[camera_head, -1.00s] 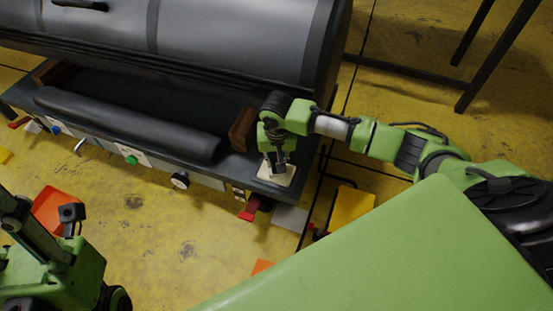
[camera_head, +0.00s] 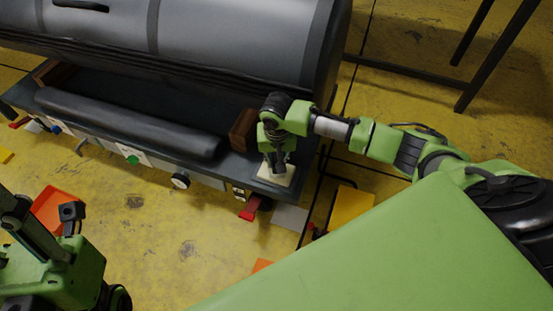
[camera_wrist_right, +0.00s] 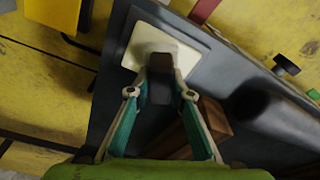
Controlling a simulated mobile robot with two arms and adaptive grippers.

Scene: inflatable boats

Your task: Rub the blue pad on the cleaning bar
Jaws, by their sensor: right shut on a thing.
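My right gripper (camera_head: 279,168) is at the front right corner of the machine, over a cream square plate (camera_head: 284,181). In the right wrist view its teal fingers (camera_wrist_right: 160,92) are shut on a small dark block (camera_wrist_right: 160,86), whose far end overlaps the cream plate (camera_wrist_right: 150,42). The block looks dark, not clearly blue, and contact with the plate cannot be told. A long dark rounded bar (camera_head: 130,123) lies along the machine's front, left of my right gripper. My left arm is at the lower left; its fingers cannot be made out.
A brown wooden block (camera_head: 243,130) stands at the bar's right end. The machine's big grey cover (camera_head: 230,40) rises behind. Knobs and a red lever (camera_head: 250,209) line the front edge. A yellow box (camera_head: 351,206) is on the floor to the right.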

